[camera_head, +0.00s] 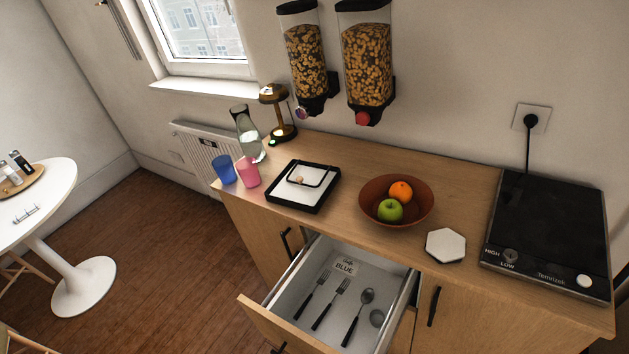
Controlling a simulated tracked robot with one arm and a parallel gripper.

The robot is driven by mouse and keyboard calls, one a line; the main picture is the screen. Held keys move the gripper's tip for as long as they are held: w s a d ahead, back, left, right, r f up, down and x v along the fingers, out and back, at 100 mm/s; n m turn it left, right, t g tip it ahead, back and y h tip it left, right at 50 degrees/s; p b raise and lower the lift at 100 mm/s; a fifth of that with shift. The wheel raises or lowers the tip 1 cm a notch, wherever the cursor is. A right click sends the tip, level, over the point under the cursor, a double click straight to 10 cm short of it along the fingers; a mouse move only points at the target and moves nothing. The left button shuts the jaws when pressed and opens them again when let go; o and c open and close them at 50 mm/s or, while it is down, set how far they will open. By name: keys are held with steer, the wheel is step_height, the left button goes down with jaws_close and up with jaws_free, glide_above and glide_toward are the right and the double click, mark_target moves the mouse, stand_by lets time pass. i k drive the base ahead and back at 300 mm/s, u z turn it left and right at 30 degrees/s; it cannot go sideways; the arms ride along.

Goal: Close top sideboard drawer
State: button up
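The top drawer (262,322) of the wooden sideboard (461,179) is pulled out, at the bottom centre of the head camera view. The drawer's wooden front faces the lower left, with a dark handle (279,347) just visible at the bottom edge. My gripper is not in view.
On the sideboard top stand a fruit bowl (372,207), a black tray (319,200), blue (224,170) and pink (248,173) cups, a carafe (248,139), a lamp (280,112) and a hotplate (551,230). A round white table (52,202) stands left; floor (165,245) between is clear.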

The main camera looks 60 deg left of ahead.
mark_target(394, 284)
steer(key=k, duration=0.4)
steer(key=u, duration=0.95)
steer(key=k, duration=1.5)
steer(key=z, duration=0.45)
steer(key=i, duration=1.7)
steer(key=u, duration=0.65)
